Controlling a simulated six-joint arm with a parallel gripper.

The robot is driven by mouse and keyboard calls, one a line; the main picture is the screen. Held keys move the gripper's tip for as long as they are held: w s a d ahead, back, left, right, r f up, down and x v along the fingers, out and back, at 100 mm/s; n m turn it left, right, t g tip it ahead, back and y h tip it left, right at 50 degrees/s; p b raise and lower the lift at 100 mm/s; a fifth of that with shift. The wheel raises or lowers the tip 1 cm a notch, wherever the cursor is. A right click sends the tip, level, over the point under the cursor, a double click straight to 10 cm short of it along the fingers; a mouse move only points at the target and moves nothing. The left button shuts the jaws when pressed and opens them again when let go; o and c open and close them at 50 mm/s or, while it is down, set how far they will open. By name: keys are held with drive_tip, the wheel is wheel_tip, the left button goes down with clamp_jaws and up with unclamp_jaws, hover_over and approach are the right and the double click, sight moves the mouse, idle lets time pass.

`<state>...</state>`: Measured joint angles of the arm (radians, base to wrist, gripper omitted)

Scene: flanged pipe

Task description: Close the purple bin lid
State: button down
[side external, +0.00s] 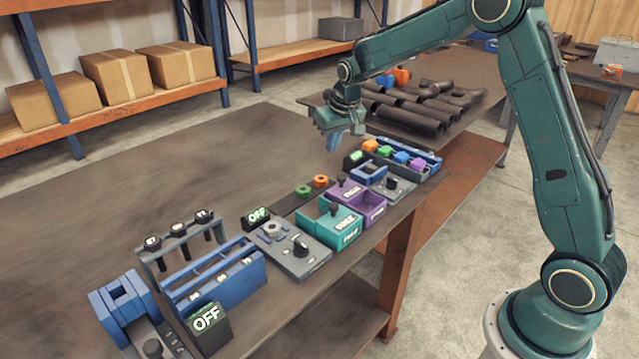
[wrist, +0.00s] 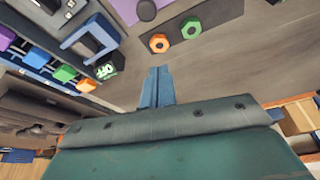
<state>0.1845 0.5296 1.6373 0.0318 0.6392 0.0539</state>
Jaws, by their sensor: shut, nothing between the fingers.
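The purple bin (side external: 374,211) stands near the table's front edge in the side external view, between the teal bin and a grey device. Its purple lid (side external: 350,192), with a dark knob (side external: 341,182), sits toward the back of the bin. The front part of the bin looks uncovered. In the wrist view only a part of the purple lid (wrist: 122,9) and the dark knob (wrist: 147,10) show at the top edge. My gripper (side external: 336,146) is shut and empty, pointing down above the table behind the bin. Its blue fingers (wrist: 157,88) are together in the wrist view.
The teal bin (side external: 326,233) stands left of the purple bin. A green nut (side external: 303,191) and an orange nut (side external: 320,181) lie behind them. A blue rack with coloured blocks (side external: 402,157) is to the right. The table's back left is clear.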

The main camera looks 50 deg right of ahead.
sight(354, 190)
drive_tip(key=x, duration=0.6)
drive_tip(key=shift+f, duration=0.2)
drive_tip(key=shift+s+a+r, duration=0.1)
drive_tip(key=shift+s+a, duration=0.15)
drive_tip(key=shift+s, duration=0.65)
drive_tip(key=shift+s+a, duration=0.25)
drive_tip(key=shift+s, duration=0.7)
drive_tip(key=shift+s, duration=0.1)
drive_tip(key=s, duration=0.6)
drive_tip(key=shift+s, duration=0.5)
